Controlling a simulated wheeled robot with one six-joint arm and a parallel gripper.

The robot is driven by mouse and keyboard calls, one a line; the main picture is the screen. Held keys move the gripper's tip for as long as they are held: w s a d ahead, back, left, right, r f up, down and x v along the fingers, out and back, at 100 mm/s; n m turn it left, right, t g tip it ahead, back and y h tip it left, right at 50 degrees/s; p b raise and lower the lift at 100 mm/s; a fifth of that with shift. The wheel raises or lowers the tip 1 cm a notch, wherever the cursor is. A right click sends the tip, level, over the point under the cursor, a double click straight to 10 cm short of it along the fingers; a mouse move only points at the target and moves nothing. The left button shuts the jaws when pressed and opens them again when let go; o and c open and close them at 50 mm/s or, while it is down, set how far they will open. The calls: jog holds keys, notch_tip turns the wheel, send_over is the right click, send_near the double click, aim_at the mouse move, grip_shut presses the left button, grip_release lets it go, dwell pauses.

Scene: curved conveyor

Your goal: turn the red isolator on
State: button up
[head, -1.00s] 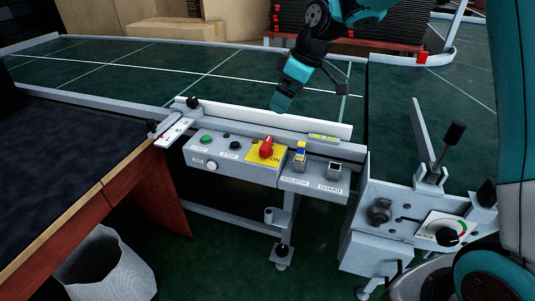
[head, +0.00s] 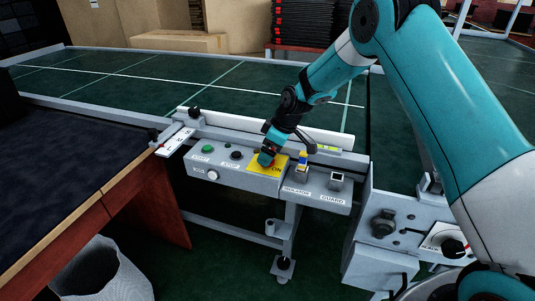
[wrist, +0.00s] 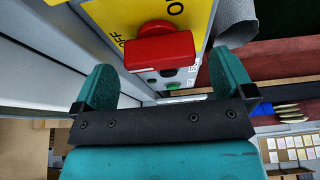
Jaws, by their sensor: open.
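The red isolator (wrist: 160,48) is a rotary knob on a yellow plate (wrist: 112,14), with "OFF" printed beside it. In the wrist view its red bar lies crosswise, just ahead of and between my gripper's (wrist: 164,76) two spread, empty fingers. I cannot tell whether either finger touches it. In the head view my gripper (head: 268,153) is down at the yellow plate, where "ON" shows at the right. It hides most of the red isolator (head: 265,161) there.
A green button (head: 208,149) and a black button (head: 237,155) sit left of the plate on the grey control box. A raised white rail (head: 250,124) runs behind.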

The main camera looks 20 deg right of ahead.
jog(key=shift+x, duration=1.2)
jog(key=c, duration=0.9)
